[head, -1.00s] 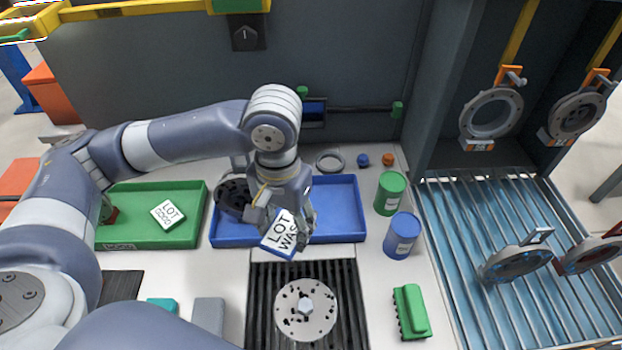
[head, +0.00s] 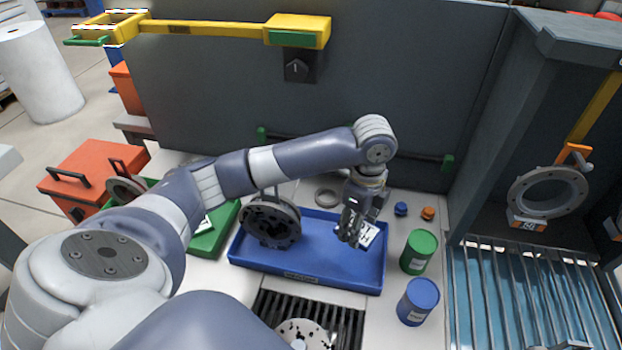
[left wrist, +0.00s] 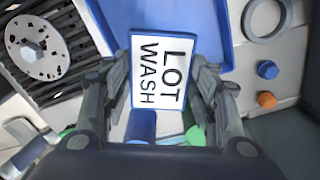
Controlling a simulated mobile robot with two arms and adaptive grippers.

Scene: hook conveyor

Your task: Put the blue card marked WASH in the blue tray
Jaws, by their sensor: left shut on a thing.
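The blue-edged card (left wrist: 158,72) reads LOT WASH in the left wrist view. My left gripper (left wrist: 160,85) is shut on it, with a finger at each side. In the head view the card (head: 367,236) shows partly behind my left gripper (head: 350,238), above the right part of the blue tray (head: 300,274). I cannot tell whether the card touches the tray floor. A dark flanged ring part (head: 270,220) stands in the left part of the tray. My right gripper is not in view.
A green tray (head: 222,232) with a card is left of the blue tray, partly behind my arm. A green can (head: 419,250) and a blue can (head: 417,301) stand to the right. A slotted grate (head: 262,308) with a round plate (head: 302,335) lies in front. A grey ring (head: 327,197) lies behind.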

